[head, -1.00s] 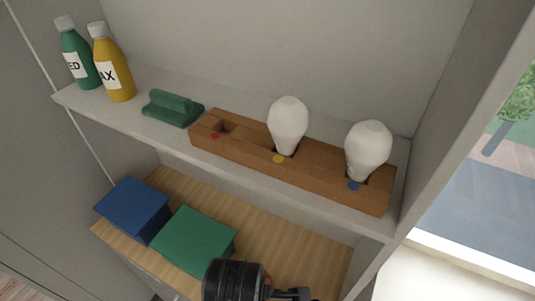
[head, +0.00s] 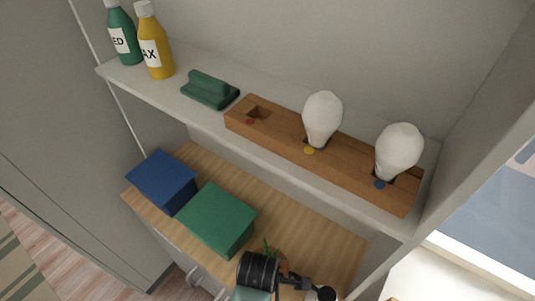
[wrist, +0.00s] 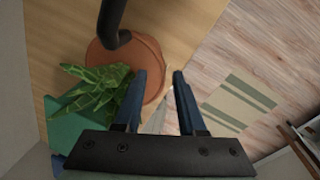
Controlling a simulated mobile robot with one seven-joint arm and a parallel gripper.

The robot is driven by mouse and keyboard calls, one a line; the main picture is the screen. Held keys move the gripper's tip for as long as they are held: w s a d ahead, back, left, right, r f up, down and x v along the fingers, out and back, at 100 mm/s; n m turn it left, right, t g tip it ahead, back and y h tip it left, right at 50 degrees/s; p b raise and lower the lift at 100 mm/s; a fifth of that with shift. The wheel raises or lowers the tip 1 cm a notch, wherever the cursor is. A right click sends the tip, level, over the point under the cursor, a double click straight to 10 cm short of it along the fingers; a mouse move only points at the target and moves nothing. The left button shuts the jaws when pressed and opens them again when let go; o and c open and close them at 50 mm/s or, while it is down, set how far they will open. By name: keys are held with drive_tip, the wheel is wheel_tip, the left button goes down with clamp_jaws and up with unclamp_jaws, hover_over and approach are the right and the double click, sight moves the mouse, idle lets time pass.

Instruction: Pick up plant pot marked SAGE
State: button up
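A leafy green plant (wrist: 95,88) is at the left of the wrist view, beside a round terracotta-coloured piece (wrist: 150,62). I cannot tell whether that piece is its pot or a separate base. No SAGE marking is readable. In the head view only some leaves (head: 267,248) and a bit of terracotta (head: 283,264) show, partly hidden behind my dark arm. My gripper (wrist: 166,73) has two blue fingers, apart with nothing visible between them. The left finger overlaps the terracotta piece in the wrist view; the gap in depth is unclear.
A dark curved rod (wrist: 112,22) rises by the terracotta piece. A green box (head: 218,217) and a blue box (head: 163,180) stand on the wooden top (head: 300,225). The shelf (head: 205,112) above holds bottles, a green block and a wooden rack (head: 340,165) with two white bulbs.

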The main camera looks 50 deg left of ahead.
drive_tip(key=shift+w+f, duration=0.1)
drive_tip(key=shift+f, duration=0.55)
drive_tip(key=shift+c, duration=0.3)
clamp_jaws()
idle(0.6)
drive_tip(key=shift+w+a+r, duration=0.1)
drive_tip(key=shift+r, duration=0.05)
